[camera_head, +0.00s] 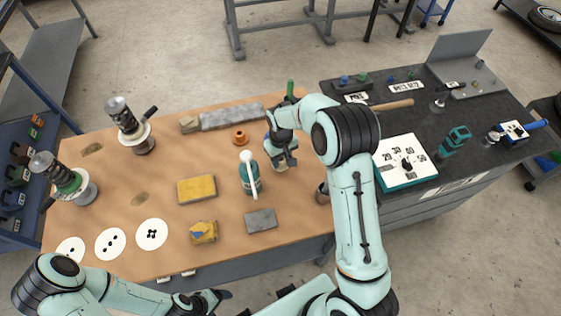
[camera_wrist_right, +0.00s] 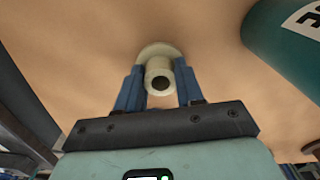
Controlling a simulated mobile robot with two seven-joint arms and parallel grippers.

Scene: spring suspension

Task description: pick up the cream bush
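The cream bush (camera_wrist_right: 160,78) is a small flanged cylinder with a dark hole in its end. In the right wrist view it sits between the two blue fingers of my right gripper (camera_wrist_right: 160,88), which appear to touch its sides. In the head view my right gripper (camera_head: 284,160) is low over the wooden bench, with the bush (camera_head: 279,168) partly hidden beneath it. I cannot tell whether its flange is clear of the bench. My left gripper (camera_head: 203,302) is near the bottom edge of the head view, in front of the bench; its fingers are unclear.
A teal bottle with a white top (camera_head: 250,176) stands close left of the right gripper. An orange flanged part (camera_head: 240,137) and a grey bar (camera_head: 231,117) lie behind. A grey block (camera_head: 260,220) lies in front. A grey cup (camera_head: 322,194) is to the right.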

